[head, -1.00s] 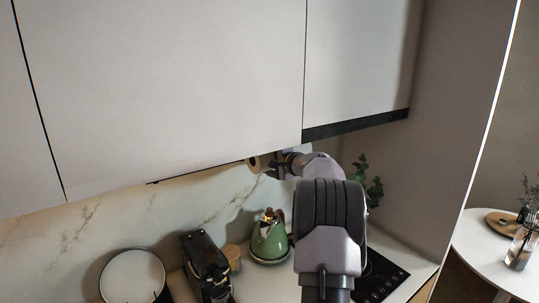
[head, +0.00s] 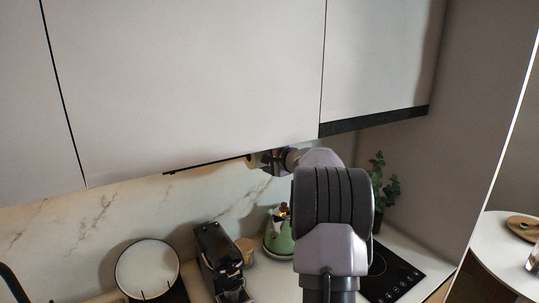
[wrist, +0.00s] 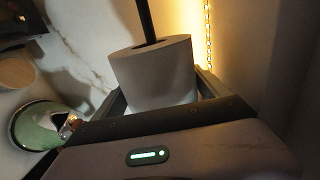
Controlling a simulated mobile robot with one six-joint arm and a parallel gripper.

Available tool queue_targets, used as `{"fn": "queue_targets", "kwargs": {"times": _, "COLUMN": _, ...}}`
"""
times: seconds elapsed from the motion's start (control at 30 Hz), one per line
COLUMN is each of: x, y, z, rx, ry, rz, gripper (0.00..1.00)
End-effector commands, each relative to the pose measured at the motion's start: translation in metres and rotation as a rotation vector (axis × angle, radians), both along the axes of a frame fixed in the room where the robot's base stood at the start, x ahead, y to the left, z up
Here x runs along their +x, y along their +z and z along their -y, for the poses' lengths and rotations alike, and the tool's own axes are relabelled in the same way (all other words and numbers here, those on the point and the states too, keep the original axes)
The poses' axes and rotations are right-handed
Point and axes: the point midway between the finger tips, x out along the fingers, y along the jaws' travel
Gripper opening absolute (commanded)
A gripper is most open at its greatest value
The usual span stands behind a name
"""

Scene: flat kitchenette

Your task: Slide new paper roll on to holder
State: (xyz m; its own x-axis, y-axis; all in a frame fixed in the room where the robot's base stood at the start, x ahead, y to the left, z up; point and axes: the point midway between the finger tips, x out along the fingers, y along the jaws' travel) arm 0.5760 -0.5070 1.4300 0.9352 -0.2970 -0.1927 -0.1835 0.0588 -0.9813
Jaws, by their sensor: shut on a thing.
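The white paper roll (wrist: 155,78) is between the fingers of my gripper (wrist: 162,92) in the wrist view, which is shut on it. A dark rod, the holder (wrist: 146,20), meets the hole in the roll's far end; how deep it goes in is hidden. In the head view the holder (head: 205,165) is a thin dark bar under the wall cabinet. My gripper (head: 270,160) is partly hidden there by my arm.
The wall cabinet (head: 200,90) hangs directly above the roll. A plant (head: 383,180) is right of my arm. A light strip (wrist: 207,35) runs beside the holder.

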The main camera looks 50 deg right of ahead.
Motion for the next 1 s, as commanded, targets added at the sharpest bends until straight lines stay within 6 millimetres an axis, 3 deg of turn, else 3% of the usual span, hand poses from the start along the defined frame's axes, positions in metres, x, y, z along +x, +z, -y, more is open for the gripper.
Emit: {"fn": "queue_targets", "kwargs": {"times": 1.0, "x": 0.026, "y": -0.003, "z": -0.082, "rx": -0.001, "ry": 0.001, "rz": -0.001, "gripper": 0.14}}
